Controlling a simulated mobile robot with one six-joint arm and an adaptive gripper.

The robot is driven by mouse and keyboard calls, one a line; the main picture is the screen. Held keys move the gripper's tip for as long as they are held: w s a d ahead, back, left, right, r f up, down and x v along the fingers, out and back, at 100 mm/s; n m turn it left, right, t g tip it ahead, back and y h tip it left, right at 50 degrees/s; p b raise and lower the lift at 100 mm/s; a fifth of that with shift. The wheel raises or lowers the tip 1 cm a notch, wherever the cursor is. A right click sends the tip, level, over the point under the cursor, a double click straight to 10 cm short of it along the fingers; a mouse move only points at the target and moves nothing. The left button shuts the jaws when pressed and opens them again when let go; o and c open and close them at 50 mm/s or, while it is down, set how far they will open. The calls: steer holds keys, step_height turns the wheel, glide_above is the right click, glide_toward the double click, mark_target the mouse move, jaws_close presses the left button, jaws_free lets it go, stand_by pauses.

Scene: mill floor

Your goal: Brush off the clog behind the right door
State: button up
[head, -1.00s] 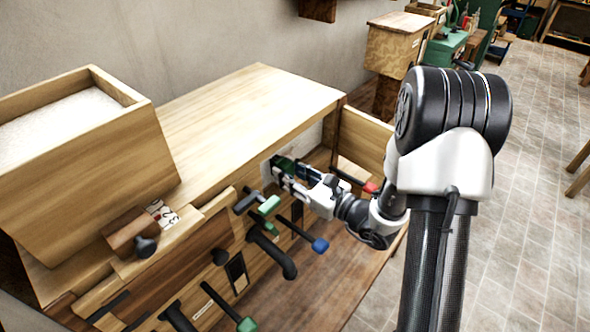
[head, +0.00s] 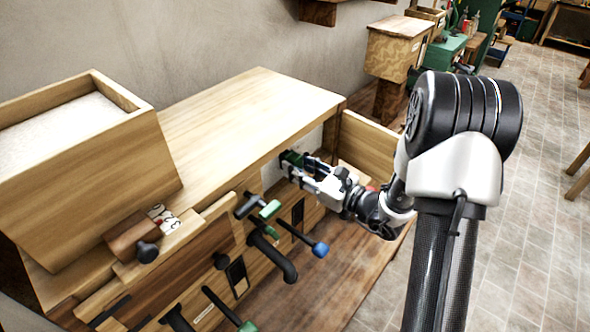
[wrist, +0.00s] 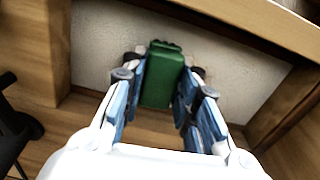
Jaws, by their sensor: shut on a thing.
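My gripper (head: 310,170) reaches into the opening at the right end of the wooden cabinet. It is shut on a green brush (wrist: 163,75), which sits between the blue-padded fingers in the wrist view. The brush's far end is at or close to the pale back panel (wrist: 110,50); I cannot tell if it touches. The right door (head: 367,143) stands open to the right of the opening. The clog is not clearly seen; a few small tan specks show on the panel by the brush (wrist: 205,58).
Levers with green and blue ends (head: 320,249) stick out from the cabinet front, left of my gripper. A wooden hopper of white material (head: 80,185) stands at the left. The cabinet top (head: 240,110) is mostly clear. Open tiled floor (head: 510,210) lies to the right.

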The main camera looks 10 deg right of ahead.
steer(key=shift+w+d+b, duration=0.15)
steer(key=shift+w+d, duration=0.85)
steer(key=shift+d, duration=0.4)
steer(key=shift+w+d+b, duration=0.2)
steer(key=shift+w+d, duration=0.8)
steer(key=shift+d, duration=0.4)
steer(key=shift+w+d+b, duration=0.15)
steer(key=shift+w+d, duration=0.85)
steer(key=shift+d, duration=0.4)
steer(key=shift+s+a, duration=0.55)
steer(key=shift+a, duration=0.35)
steer(key=shift+s+a, duration=0.5)
steer(key=shift+a, duration=0.35)
steer(key=shift+s+a+b, duration=0.3)
steer(key=shift+s+a, duration=0.7)
steer(key=shift+a, duration=0.3)
steer(key=shift+s+a+b, duration=0.25)
steer(key=shift+s+a, duration=0.8)
steer(key=shift+a, duration=0.2)
steer(key=shift+s+a+b, duration=0.3)
steer(key=shift+s+a, duration=0.7)
steer(key=shift+a, duration=0.3)
steer(key=shift+s+d, duration=0.1)
steer(key=shift+v, duration=2.9)
steer(key=shift+v, duration=1.45)
